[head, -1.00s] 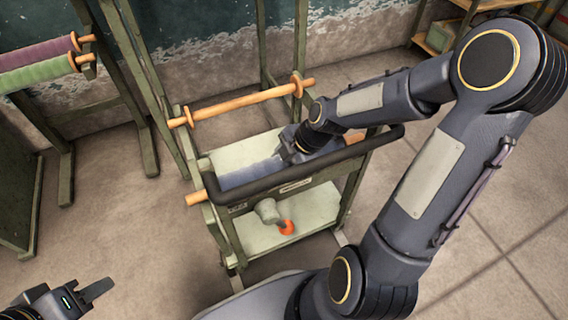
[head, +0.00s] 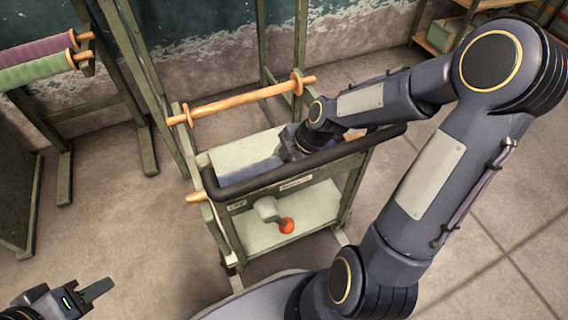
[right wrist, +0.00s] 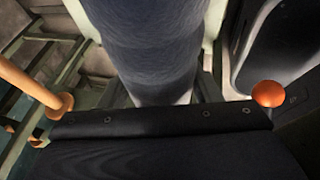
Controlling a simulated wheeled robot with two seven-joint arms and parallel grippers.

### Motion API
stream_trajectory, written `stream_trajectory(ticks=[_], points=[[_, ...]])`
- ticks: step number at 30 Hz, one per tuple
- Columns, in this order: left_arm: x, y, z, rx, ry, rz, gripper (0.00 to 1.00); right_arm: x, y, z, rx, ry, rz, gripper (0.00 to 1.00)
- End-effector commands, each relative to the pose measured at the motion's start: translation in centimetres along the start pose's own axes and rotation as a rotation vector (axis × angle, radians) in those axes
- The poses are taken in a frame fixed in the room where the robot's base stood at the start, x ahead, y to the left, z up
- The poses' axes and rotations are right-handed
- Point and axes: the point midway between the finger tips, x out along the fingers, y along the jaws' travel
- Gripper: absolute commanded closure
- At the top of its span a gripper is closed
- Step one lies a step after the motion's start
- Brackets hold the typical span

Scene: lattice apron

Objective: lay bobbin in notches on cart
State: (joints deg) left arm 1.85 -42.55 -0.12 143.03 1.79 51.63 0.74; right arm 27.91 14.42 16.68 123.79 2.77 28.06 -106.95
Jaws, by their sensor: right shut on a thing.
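A bobbin with a blue-grey winding (head: 250,166) and wooden ends lies across the cart, partly hidden by the black handle and my right gripper. Its left wooden end (head: 195,197) sticks out at the cart's left side. The winding fills the top of the right wrist view (right wrist: 140,50). My right gripper (head: 287,150) is shut on the bobbin. The cart (head: 345,200) has a green frame and pale shelves. Its notches are not clearly visible, so I cannot tell whether the ends rest in them. My left gripper (head: 95,291) is apart at lower left; its jaw opening is unclear.
A bare wooden rod with flanges (head: 240,102) spans the back of the cart. A grey tool with an orange ball (head: 286,225) lies on the lower shelf. Purple (head: 38,50) and green (head: 38,72) rolls hang on a rack at left. Floor left of the cart is clear.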

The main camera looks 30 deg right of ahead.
Motion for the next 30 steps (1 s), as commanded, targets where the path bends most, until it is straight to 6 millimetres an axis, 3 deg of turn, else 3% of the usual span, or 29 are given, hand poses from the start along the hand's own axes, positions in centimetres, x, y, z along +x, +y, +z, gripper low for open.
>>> stream_trajectory(ticks=[4,5,10,23,30], points=[[0.0,0.0,0.0,0.0,0.0,0.0,0.64,-0.1,0.1,0.0,0.0,0.0,0.002,0.8],[0.0,0.0,0.0,0.0,0.0,0.0,0.64,-0.1,0.1,0.0,0.0,0.0,0.002,0.4],[0.0,0.0,0.0,0.0,0.0,0.0,0.64,-0.1,0.1,0.0,0.0,0.0,0.001,0.18],[-0.6,0.3,-0.3,0.0,0.0,0.0,0.64,-0.5,0.1,-0.2,0.0,0.0,-0.001,0.17],[-3.1,1.4,-1.6,0.0,0.0,0.0,0.64,-3.3,1.0,-1.4,0.0,0.0,0.0,0.17]])
